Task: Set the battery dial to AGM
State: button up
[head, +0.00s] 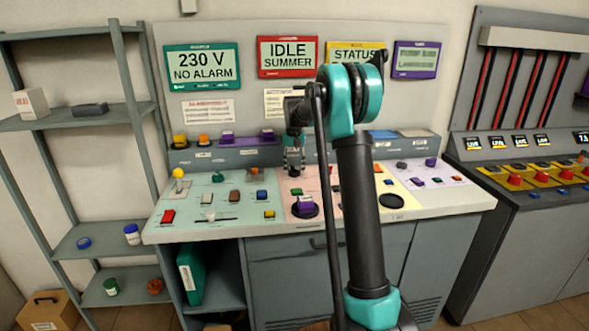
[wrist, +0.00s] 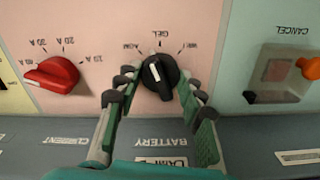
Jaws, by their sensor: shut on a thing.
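The battery dial (wrist: 160,77) is a round black knob with a white pointer mark, on the pink panel in the wrist view. Labels, seen upside down, read AGM at left, GEL at the top and one likely WET at right. The white mark points up and slightly left, between AGM and GEL. My gripper (wrist: 158,84) has one finger on each side of the knob and is shut on it. In the head view my gripper (head: 293,165) is at the back of the desk's pink section, and the dial cannot be made out there.
A red current dial (wrist: 52,76) sits left of the battery dial. A cancel button under a clear cover (wrist: 285,72) sits at right. A grey ledge (wrist: 40,145) runs close below. The desk (head: 230,205) carries several other buttons and knobs.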

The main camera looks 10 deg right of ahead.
aim_at(294, 167)
jog(key=n, duration=0.4)
jog(key=shift+n, duration=0.3)
dwell(0.4)
jog(key=o, duration=1.2)
jog(key=shift+c, duration=0.2)
jog(key=shift+r, duration=0.15)
notch_tip(294, 167, up, 12)
